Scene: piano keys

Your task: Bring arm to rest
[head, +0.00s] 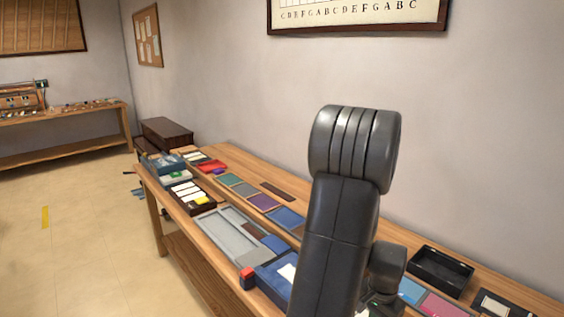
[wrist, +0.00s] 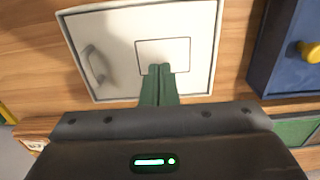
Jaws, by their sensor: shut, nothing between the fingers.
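In the wrist view my gripper (wrist: 158,70) has its green fingers together, with nothing between them. The fingertips overlap the lower edge of a small pale square on a whitish panel (wrist: 115,55). I cannot tell whether they touch it. The panel has a grey handle (wrist: 95,65) on its left side. In the head view my dark arm rises in front of the table, and my gripper is hidden there.
The long wooden table (head: 400,238) runs along the wall and holds coloured panels, a grey tray (head: 225,238) and a black open box (head: 440,270). A blue box with a yellow knob (wrist: 308,51) stands right of the panel.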

